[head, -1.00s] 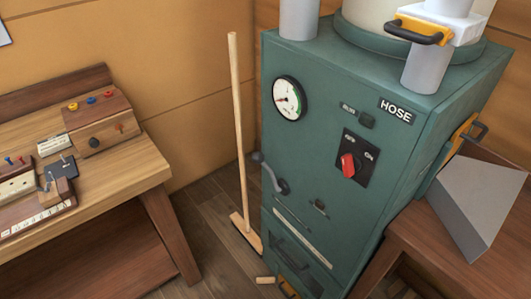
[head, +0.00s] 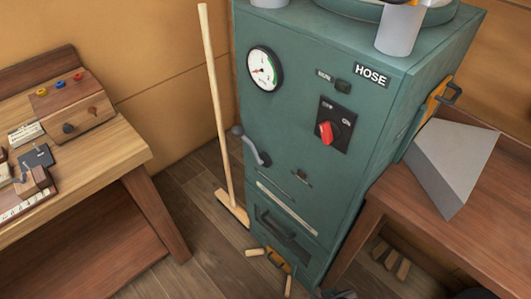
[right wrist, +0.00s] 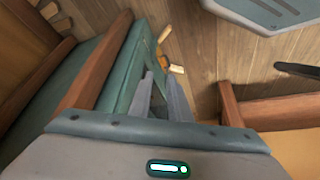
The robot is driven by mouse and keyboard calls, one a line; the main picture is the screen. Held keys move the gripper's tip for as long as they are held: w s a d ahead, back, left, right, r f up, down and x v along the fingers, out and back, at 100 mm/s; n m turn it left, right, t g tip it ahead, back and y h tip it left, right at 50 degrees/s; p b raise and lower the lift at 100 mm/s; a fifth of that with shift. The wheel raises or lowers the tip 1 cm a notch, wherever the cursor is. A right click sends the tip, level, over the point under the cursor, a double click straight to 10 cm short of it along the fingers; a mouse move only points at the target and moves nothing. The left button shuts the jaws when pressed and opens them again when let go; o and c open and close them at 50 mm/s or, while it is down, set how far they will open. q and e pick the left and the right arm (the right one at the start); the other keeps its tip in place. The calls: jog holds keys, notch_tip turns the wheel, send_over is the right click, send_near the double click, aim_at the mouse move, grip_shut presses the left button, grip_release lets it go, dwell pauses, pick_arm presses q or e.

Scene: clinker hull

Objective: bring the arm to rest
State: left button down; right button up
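My right gripper (head: 335,293) shows only as a small dark grey piece at the bottom edge of the head view, in front of the green cabinet's foot. In the right wrist view its two grey fingers (right wrist: 160,76) stand a little apart, with nothing seen between them. Beyond the fingertips lie the green cabinet (right wrist: 122,80) and the floor. My left gripper is in neither view.
The green cabinet (head: 295,140) has a gauge, a red switch and a side crank. A broom (head: 216,110) leans beside it. Workbenches stand left (head: 110,150) and right (head: 470,225), the right one bearing a grey wedge (head: 450,165). Wooden pieces (head: 255,252) lie on the floor.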

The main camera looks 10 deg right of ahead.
jog(key=s+a+f+t, duration=0.1)
jog(key=f, duration=0.7)
jog(key=s+a+f, duration=0.1)
jog(key=s+f, duration=0.1)
jog(key=f, duration=0.7)
jog(key=shift+a+t+y, duration=0.25)
jog(key=shift+t+y, duration=0.15)
jog(key=shift+s+d, duration=0.1)
jog(key=shift+d, duration=0.05)
